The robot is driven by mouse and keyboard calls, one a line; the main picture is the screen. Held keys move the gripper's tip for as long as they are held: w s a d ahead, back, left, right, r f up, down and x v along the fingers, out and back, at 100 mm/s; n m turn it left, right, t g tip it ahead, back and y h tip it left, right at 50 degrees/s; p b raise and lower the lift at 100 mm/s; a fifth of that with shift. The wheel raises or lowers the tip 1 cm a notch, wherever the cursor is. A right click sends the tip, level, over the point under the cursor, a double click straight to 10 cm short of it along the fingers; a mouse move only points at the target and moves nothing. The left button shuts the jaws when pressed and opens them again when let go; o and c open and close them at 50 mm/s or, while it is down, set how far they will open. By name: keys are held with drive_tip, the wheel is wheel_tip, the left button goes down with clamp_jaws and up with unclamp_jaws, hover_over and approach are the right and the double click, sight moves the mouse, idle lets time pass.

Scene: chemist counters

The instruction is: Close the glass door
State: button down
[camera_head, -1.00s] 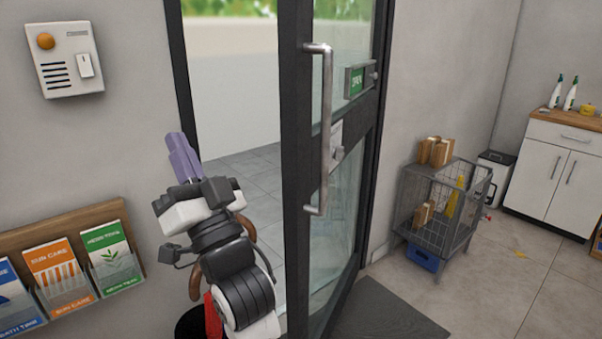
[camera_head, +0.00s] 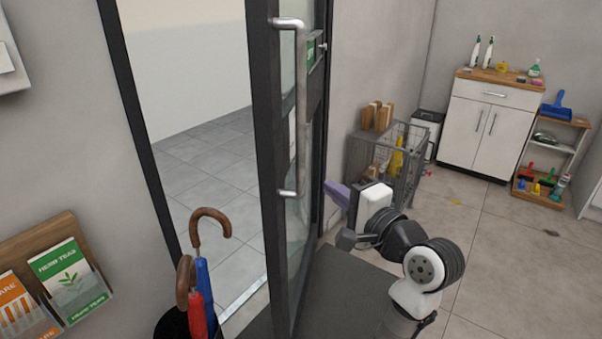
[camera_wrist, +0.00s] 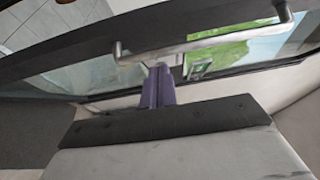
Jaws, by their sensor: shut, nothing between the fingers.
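The glass door (camera_head: 262,150) has a dark frame and stands ajar, with open doorway showing to its left. Its metal pull handle (camera_head: 302,110) is upright on the door's near edge. In the wrist view the handle (camera_wrist: 215,35) crosses the picture just beyond my fingers. My gripper (camera_head: 335,193) is right of the door in the head view, with its purple fingers pointing left toward the door. The fingers (camera_wrist: 158,72) are shut together and empty. I cannot tell whether they touch the door.
An umbrella stand (camera_head: 172,325) with red and blue umbrellas is at the doorway's lower left. A wire cart (camera_head: 400,170) stands behind my gripper by the wall. A white cabinet (camera_head: 485,135) and small shelf (camera_head: 550,160) stand at the back right. The floor at right is mostly clear.

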drive_tip(key=p+x, duration=0.1)
drive_tip(key=x, duration=0.9)
drive_tip(key=shift+a+r+p, duration=0.1)
drive_tip(key=shift+a+p, duration=0.05)
drive_tip(key=shift+p, duration=0.25)
drive_tip(key=shift+w+a+p, duration=0.15)
drive_tip(key=shift+a+p, duration=0.2)
drive_tip(key=shift+a, duration=1.4)
